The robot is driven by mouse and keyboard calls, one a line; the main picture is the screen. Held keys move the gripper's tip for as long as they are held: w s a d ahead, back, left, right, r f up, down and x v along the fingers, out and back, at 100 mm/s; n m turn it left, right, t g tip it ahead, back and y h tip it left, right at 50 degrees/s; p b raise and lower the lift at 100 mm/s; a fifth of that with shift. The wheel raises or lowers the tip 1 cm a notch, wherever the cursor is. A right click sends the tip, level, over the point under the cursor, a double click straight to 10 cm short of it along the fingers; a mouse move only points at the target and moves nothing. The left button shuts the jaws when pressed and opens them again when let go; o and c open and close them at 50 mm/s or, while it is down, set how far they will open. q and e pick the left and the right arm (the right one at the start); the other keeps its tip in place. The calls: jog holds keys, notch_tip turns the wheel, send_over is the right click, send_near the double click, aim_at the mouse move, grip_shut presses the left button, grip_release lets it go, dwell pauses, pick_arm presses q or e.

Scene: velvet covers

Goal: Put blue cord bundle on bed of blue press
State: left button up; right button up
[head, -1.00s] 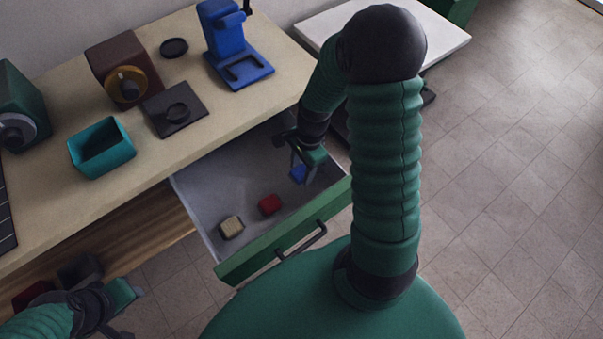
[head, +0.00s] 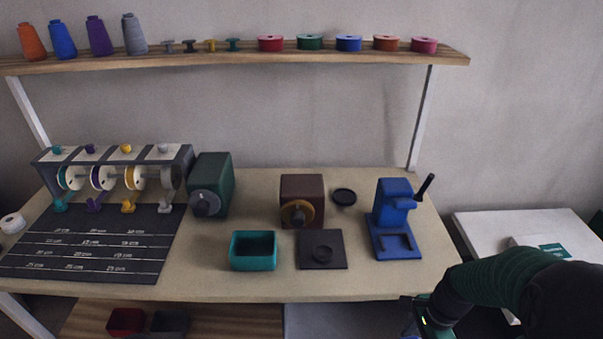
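The blue press (head: 390,199) stands at the right end of the workbench, with its black lever up to the right. Its flat bed (head: 410,254) faces the front and looks empty. My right gripper (head: 412,316) is at the bottom edge of the head view, in front of the bench edge and below the press. A sliver of blue shows at its fingers, probably the blue cord bundle, but the frame edge cuts it off. I cannot tell whether the fingers are closed on it. My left gripper is out of view.
A dark square plate (head: 335,261), a teal bin (head: 235,265) and a brown box with a yellow dial (head: 290,187) stand left of the press. A shelf (head: 230,60) of spools hangs above. A white table (head: 480,228) stands at the right.

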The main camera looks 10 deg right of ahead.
jog(key=w+a+r+n+g+h+b, duration=0.25)
jog(key=w+a+n+b, duration=0.65)
jog(key=n, duration=0.9)
jog(key=shift+t+y, duration=0.25)
jog(key=shift+y, duration=0.1)
jog(key=s+r+p, duration=0.1)
jog(key=p, duration=0.4)
jog(key=s+a+r+p, duration=0.1)
jog(key=r+p, duration=0.1)
jog(key=p, duration=0.3)
jog(key=s+a+r+p, duration=0.1)
jog(key=p, duration=0.5)
jog(key=shift+s+r, duration=0.15)
